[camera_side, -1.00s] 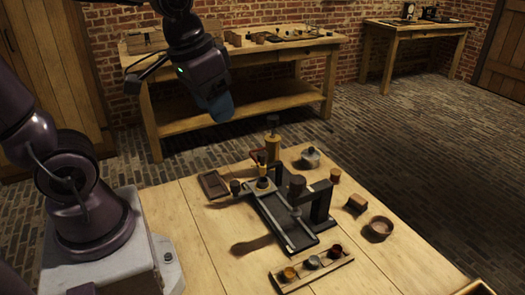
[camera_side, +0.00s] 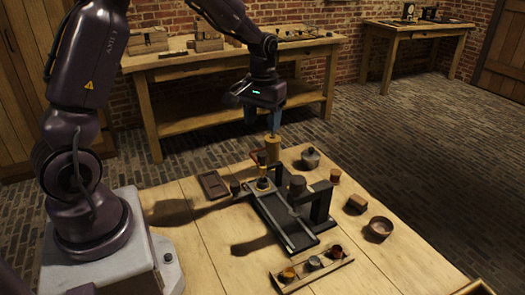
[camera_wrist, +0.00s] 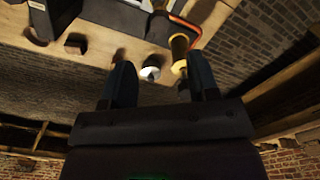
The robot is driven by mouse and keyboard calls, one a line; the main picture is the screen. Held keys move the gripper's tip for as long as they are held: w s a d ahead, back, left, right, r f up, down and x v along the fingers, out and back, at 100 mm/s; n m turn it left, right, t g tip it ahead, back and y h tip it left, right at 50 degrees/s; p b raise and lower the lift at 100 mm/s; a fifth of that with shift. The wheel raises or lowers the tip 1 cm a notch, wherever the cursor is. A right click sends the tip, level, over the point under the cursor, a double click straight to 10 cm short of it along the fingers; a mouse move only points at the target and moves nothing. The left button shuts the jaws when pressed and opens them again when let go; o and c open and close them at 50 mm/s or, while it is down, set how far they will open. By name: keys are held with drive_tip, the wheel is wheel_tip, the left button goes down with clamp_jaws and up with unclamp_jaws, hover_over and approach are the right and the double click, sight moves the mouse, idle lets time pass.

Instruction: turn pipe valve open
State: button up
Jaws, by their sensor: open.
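A yellow-brass upright cylinder with a narrower top (camera_side: 272,148) stands at the far edge of the table. It also shows in the wrist view (camera_wrist: 179,46), beside a curved orange-red pipe or handle (camera_wrist: 190,24). I cannot tell for certain which part is the valve. My gripper (camera_side: 262,119) hangs above and close to the cylinder, pointing down, and its blue fingers partly overlap the cylinder's top in the side view. In the wrist view my gripper (camera_wrist: 163,80) is open, with nothing between its fingers; the cylinder lies beyond the right finger. Contact is not visible.
A dark framed apparatus (camera_side: 322,203) stands mid-table. A back workbench (camera_side: 235,62) stands behind.

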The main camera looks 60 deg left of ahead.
sight(262, 154)
wheel_tip(262, 154, down, 9)
idle(0.3)
drive_tip(key=c, duration=0.9)
